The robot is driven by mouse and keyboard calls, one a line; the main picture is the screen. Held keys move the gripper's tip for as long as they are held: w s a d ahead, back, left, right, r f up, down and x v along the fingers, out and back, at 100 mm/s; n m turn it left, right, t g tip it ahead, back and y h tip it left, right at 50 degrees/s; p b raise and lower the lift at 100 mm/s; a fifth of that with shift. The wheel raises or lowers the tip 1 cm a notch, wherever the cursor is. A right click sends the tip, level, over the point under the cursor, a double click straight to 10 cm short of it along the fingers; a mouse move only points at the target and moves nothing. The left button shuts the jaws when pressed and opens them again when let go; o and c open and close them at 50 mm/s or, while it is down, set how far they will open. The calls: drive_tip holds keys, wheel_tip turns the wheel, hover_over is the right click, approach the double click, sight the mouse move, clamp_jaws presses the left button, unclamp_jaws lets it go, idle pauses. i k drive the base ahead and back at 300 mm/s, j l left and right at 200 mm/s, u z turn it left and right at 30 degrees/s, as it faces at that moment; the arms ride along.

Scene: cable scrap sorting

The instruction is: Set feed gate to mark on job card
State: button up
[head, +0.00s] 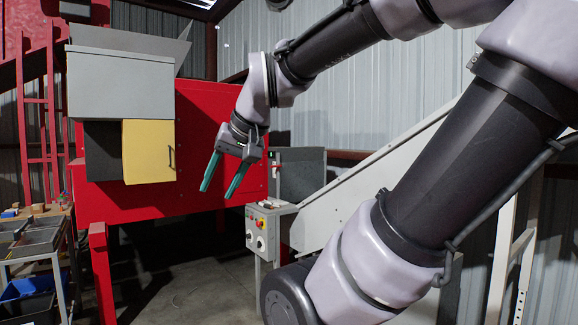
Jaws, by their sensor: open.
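A yellow panel (147,151) with a dark vertical handle (171,156) at its right edge sits on the front of the red machine (200,120). It looks like the feed gate, beside a dark opening (103,151) under a grey hopper box (120,85). My gripper (218,191) has two green fingers spread apart and pointing down. In the picture it is to the right of the yellow panel and lower than its handle; nothing is between the fingers. I cannot make out a job card or any mark on the gate.
A grey control box (262,232) with a red button and knobs stands below right of my gripper. A sloped light panel (370,180) runs up behind my arm. A bench with trays (35,243) and a blue bin (25,290) are at left. The floor between is clear.

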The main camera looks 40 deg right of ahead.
sight(299, 181)
drive_tip(key=i+l+z, duration=0.1)
drive_tip(key=i+l, duration=0.3)
drive_tip(key=i, duration=0.15)
drive_tip(key=i+l+z, duration=0.1)
drive_tip(key=i+l, duration=0.25)
drive_tip(key=i, duration=0.2)
drive_tip(key=i+l+z, duration=0.15)
drive_tip(key=i+l, duration=0.15)
drive_tip(key=i, duration=0.25)
drive_tip(key=i+l+z, duration=0.1)
drive_tip(key=i+l, duration=0.15)
drive_tip(key=i, duration=0.35)
drive_tip(key=i+l+z, duration=0.1)
drive_tip(key=i, duration=0.45)
drive_tip(key=i+l+z, duration=0.1)
drive_tip(key=i, duration=0.5)
drive_tip(key=l, duration=0.1)
